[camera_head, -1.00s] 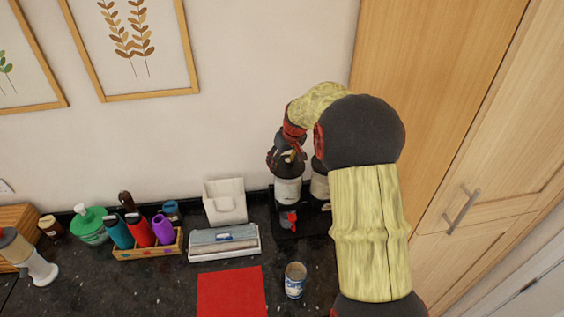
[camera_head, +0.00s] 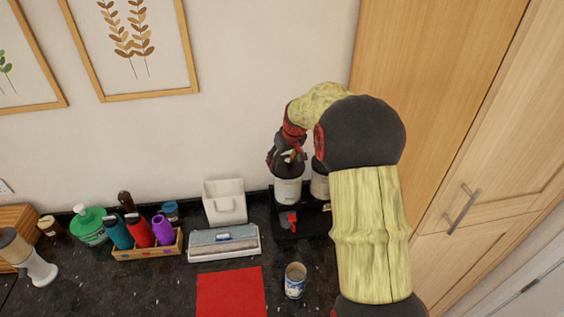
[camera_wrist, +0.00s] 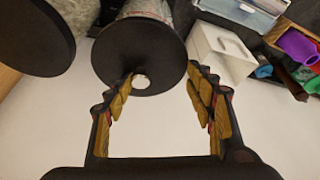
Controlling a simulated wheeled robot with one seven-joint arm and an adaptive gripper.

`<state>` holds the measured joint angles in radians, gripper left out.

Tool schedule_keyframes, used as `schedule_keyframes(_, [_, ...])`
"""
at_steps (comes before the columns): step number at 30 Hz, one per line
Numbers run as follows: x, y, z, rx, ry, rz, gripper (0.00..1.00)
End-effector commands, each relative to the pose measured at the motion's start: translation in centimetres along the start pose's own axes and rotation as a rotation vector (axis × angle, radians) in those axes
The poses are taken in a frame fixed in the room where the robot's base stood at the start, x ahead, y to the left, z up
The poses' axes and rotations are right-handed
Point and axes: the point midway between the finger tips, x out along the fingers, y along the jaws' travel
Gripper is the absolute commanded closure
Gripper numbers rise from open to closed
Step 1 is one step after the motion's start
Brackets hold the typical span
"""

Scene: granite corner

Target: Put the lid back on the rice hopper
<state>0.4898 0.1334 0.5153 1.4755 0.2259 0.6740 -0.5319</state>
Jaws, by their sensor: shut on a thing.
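The rice hopper (camera_head: 288,191) is an upright pale cylinder in a dark stand against the wall, and it also shows behind the lid in the wrist view (camera_wrist: 150,9). In the head view my gripper (camera_head: 287,155) covers the hopper's top. I cannot tell whether the lid is fully seated.
A second hopper (camera_head: 320,184) stands close on the right, partly behind my arm; its dark lid (camera_wrist: 32,32) shows in the wrist view. A white bin (camera_head: 225,202), a wrap box (camera_head: 223,243), a can (camera_head: 295,281) and a red mat (camera_head: 231,293) lie nearby. A tall cabinet bounds the right.

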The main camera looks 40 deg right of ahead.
Motion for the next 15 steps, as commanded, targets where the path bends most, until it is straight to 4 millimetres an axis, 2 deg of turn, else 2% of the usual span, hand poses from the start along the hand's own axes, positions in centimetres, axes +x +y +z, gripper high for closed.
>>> schedule_keyframes(2, [-0.02,0.00,-0.02,0.000,0.000,0.000,0.74])
schedule_keyframes(3, [-0.02,0.00,-0.02,0.000,0.000,0.000,0.45])
schedule_keyframes(15, [0.00,0.00,0.00,0.000,0.000,0.000,0.24])
